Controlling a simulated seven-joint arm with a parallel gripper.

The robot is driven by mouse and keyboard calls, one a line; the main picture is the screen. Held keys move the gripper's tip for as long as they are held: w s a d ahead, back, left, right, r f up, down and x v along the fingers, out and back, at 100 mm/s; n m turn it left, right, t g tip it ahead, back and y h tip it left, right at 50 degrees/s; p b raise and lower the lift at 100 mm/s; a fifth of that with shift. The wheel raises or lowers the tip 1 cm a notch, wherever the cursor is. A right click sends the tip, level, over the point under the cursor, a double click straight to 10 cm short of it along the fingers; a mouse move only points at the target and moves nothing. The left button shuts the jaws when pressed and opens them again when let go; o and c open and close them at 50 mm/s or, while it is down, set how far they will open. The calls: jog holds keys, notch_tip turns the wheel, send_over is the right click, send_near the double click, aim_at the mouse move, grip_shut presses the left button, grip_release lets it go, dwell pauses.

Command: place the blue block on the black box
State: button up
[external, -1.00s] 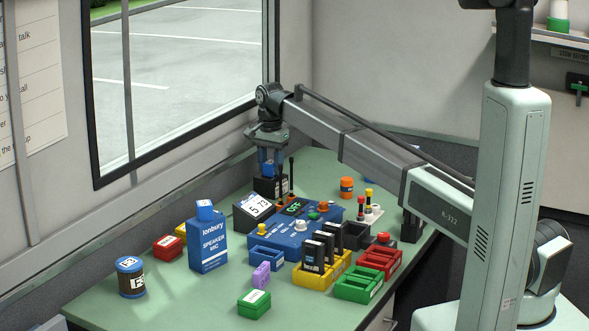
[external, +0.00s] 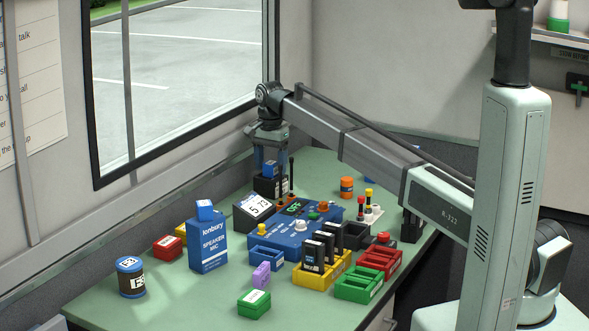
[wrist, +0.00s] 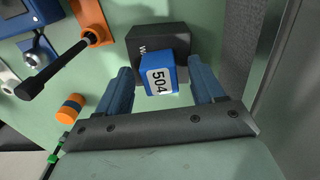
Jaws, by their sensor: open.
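The blue block (wrist: 154,58), with a white label reading 504, sits on the black box (wrist: 181,37) in the wrist view. In the external view the blue block (external: 269,168) shows on top of the black box (external: 266,188) at the far end of the table, below my gripper. My gripper (wrist: 163,83) is open, with one finger on each side of the block and gaps visible between. In the external view my gripper (external: 270,165) points down over the box. The contact between block and box is partly hidden.
An orange mount with a black rod (wrist: 60,70) stands left of the box in the wrist view. A blue console (external: 290,228) and a display showing 5 73 (external: 256,208) are nearby.

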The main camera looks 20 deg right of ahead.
aim_at(271, 163)
notch_tip(271, 163, up, 12)
jog(key=shift+f, duration=0.15)
dwell(0.3)
dwell(0.4)
